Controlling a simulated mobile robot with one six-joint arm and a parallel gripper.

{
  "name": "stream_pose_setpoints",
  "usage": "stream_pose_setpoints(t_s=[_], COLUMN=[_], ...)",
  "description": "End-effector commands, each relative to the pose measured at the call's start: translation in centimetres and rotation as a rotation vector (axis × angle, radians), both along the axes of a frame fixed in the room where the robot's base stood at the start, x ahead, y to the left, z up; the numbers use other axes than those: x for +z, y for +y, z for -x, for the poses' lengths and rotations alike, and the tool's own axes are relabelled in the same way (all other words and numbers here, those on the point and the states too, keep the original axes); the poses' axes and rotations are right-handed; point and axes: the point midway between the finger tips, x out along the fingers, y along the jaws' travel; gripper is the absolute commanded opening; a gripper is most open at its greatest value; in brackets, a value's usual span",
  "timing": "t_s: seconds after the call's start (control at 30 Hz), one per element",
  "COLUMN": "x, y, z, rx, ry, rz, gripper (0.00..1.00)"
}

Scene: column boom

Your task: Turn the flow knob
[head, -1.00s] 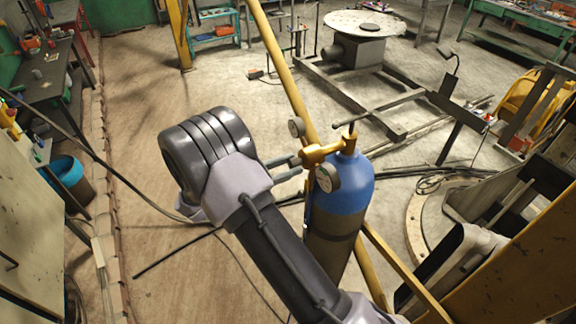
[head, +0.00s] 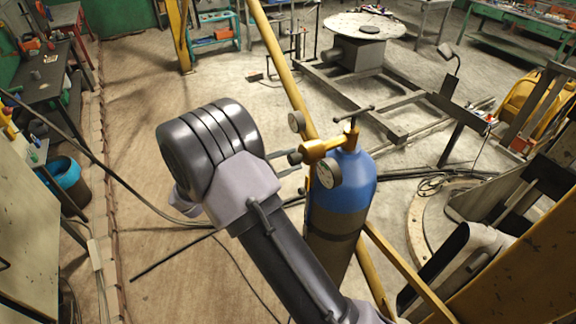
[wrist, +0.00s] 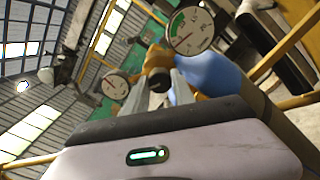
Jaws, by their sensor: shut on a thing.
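The flow knob (head: 295,158) is a small dark knob on the left end of the brass regulator (head: 325,148). The regulator sits on top of a blue-shouldered gas cylinder (head: 345,187) that stands upright. My gripper (head: 291,163) reaches the knob from the left, one finger on each side, and is shut on it. In the wrist view the knob (wrist: 160,80) shows dark between the two grey fingertips (wrist: 160,88), with the brass body behind it. The fingers partly hide the knob, and no mark of its angle can be made out.
Two round gauges, one facing me (head: 328,174) and one behind (head: 297,122), sit close to my gripper. A T-shaped handle (head: 353,111) stands above the regulator. A yellow post (head: 285,75) rises close behind. Open floor (head: 150,140) lies to the left.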

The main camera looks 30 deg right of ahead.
Motion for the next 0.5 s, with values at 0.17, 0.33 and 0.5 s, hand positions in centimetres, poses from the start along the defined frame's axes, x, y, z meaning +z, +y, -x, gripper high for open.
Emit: stream_pose_setpoints(t_s=[0.17, 0.33, 0.5], x=[-0.35, -0.36, -0.32], y=[0.01, 0.02, 0.02], z=[0.02, 0.01, 0.02], rx=[-0.001, -0.001, -0.001], ry=[-0.165, -0.321, -0.462], rz=[-0.006, -0.011, -0.017], gripper=[0.00, 0.00, 0.00])
